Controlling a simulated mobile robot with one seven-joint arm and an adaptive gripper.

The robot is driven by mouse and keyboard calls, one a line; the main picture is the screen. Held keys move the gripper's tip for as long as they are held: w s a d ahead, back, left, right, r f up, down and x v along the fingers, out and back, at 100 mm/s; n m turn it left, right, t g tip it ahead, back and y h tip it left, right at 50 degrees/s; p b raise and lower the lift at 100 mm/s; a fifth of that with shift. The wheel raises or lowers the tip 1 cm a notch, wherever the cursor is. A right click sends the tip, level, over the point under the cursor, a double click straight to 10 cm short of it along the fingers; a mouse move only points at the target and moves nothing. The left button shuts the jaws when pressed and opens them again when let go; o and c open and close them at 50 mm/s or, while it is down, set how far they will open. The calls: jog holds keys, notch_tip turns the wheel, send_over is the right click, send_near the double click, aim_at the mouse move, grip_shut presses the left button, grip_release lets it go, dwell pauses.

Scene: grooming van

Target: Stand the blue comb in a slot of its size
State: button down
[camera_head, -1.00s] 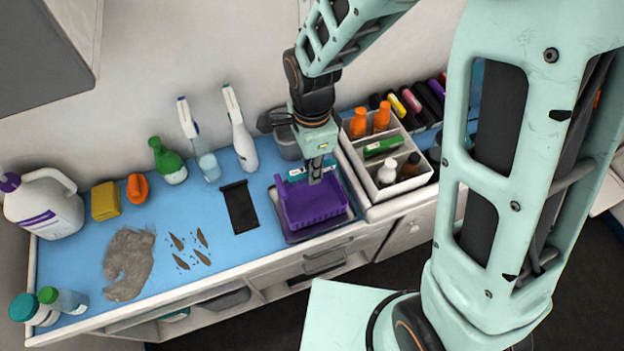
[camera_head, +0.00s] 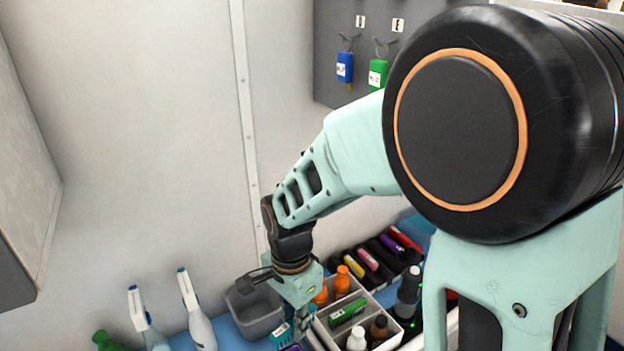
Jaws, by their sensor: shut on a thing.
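My gripper (camera_head: 304,322) points down low in the head view, left of the grey caddy. It is shut on what looks like the blue comb (camera_head: 281,335), a teal-blue piece with pale markings. The comb shows mainly left of the fingers, and the rest is partly hidden by them. A sliver of purple (camera_head: 291,347) shows below it at the picture's bottom edge. The grey caddy (camera_head: 322,332) has several compartments, and a green labelled piece (camera_head: 347,311) lies in one. I cannot tell the slots' sizes from here.
Orange bottles (camera_head: 342,281), a white bottle (camera_head: 357,339) and a brown bottle (camera_head: 379,328) stand in the caddy. A black rack (camera_head: 378,270) with coloured items is behind. A grey bin (camera_head: 257,312) and spray bottle (camera_head: 198,322) stand left.

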jog(key=w+d+f+n, duration=0.1)
jog(key=w+d+n, duration=0.3)
jog(key=d, duration=0.4)
jog(key=w+d+f+n, duration=0.1)
jog(key=w+d+n, duration=0.3)
jog(key=d, duration=0.5)
jog(key=shift+f+n+p, duration=0.2)
jog(key=shift+n+p, duration=0.1)
jog(key=shift+n, duration=0.3)
